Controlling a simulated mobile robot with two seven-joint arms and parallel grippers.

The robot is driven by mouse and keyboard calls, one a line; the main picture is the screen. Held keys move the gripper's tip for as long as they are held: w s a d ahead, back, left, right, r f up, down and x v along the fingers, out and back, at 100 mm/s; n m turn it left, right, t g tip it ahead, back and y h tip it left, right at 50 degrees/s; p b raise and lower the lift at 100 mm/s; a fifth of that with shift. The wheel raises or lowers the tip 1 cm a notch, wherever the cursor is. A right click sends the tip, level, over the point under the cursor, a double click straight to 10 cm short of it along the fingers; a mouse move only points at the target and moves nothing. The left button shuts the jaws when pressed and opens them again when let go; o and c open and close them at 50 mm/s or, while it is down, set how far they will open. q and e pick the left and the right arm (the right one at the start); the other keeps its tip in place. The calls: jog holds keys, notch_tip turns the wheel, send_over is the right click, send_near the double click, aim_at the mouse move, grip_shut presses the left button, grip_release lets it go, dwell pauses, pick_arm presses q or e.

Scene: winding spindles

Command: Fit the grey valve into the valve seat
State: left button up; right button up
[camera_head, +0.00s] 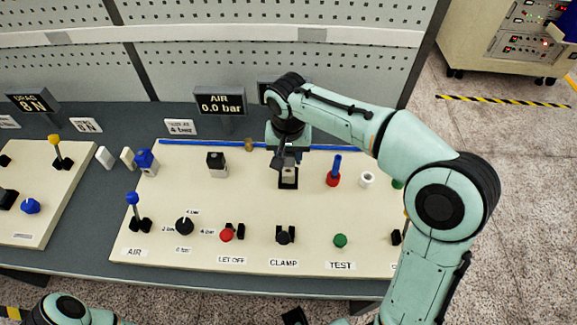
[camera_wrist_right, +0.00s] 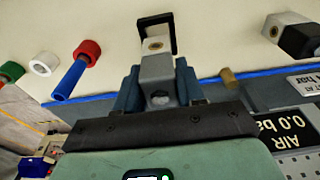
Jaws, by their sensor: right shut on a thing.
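My right gripper (camera_head: 288,165) points down over the back middle of the cream panel, shut on the grey valve (camera_head: 289,172). In the right wrist view the grey valve (camera_wrist_right: 157,72) is a small block between the two fingers of my right gripper (camera_wrist_right: 158,88), with round holes in its faces. A black frame, apparently the valve seat (camera_wrist_right: 172,36), shows just beyond the valve; in the head view the black seat (camera_head: 288,184) lies right below it. I cannot tell whether the valve touches it. My left gripper is not in view; only a left arm link shows at the lower left.
A black-topped block (camera_head: 216,162) and a brass piece (camera_head: 249,145) stand left of the gripper. A red-based blue post (camera_head: 334,172) and a white ring (camera_head: 367,179) stand right. The front row has a clamp switch (camera_head: 285,236) and green button (camera_head: 340,240). A gauge reads 0.0 bar (camera_head: 219,102).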

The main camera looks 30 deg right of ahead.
aim_at(288, 165)
jog(key=shift+f+b, duration=0.3)
jog(key=shift+f, duration=1.9)
jog(key=shift+f, duration=0.2)
jog(key=o, duration=1.1)
jog(key=shift+r, duration=0.15)
